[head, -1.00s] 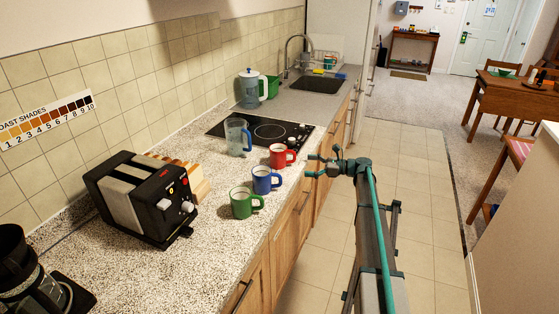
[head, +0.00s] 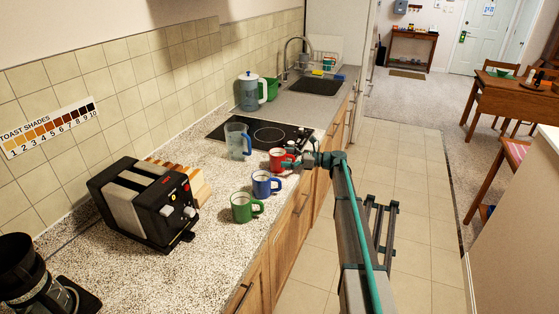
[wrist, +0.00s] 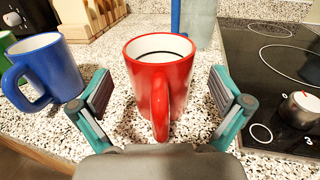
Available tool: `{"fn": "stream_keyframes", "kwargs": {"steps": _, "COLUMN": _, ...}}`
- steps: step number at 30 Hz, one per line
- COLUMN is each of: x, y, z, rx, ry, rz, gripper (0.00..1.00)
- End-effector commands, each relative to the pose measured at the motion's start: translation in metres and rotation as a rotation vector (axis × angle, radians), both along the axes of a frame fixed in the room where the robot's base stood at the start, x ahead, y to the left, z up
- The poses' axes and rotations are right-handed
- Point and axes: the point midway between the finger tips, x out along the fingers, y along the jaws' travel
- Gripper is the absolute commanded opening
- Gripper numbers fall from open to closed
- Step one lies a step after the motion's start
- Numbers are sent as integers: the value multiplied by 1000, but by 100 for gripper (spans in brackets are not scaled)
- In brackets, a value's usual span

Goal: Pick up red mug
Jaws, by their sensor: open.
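The red mug (wrist: 150,78) stands upright on the speckled counter, white inside, with its handle facing my gripper in the wrist view. In the head view the red mug (head: 277,159) is partly covered by my gripper (head: 292,159). In the wrist view my gripper (wrist: 160,108) is open, with one finger on each side of the mug's near part and handle. Gaps show between both fingers and the mug. I cannot tell how far the fingertips reach along the mug's sides.
A blue mug (wrist: 45,73) stands left of the red one; a green mug (head: 243,207) is beyond it. A clear pitcher (head: 237,141) stands behind. The black cooktop (wrist: 275,85) with knobs is close on the right. The toaster (head: 145,204) is farther left.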

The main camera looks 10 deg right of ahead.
Motion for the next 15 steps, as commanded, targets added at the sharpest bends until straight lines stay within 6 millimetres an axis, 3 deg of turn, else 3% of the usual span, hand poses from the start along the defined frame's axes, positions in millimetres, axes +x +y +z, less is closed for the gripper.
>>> {"fn": "stream_keyframes", "kwargs": {"steps": 4, "x": 6, "y": 19, "z": 2, "rx": 0, "ry": 1, "rz": 2, "gripper": 100}}
{"fn": "stream_keyframes", "kwargs": {"steps": 12, "x": 7, "y": 23, "z": 0, "rx": 0, "ry": 0, "rz": 0, "gripper": 100}}
{"fn": "stream_keyframes", "kwargs": {"steps": 15, "x": 7, "y": 23, "z": 0, "rx": 0, "ry": 0, "rz": 0, "gripper": 85}}
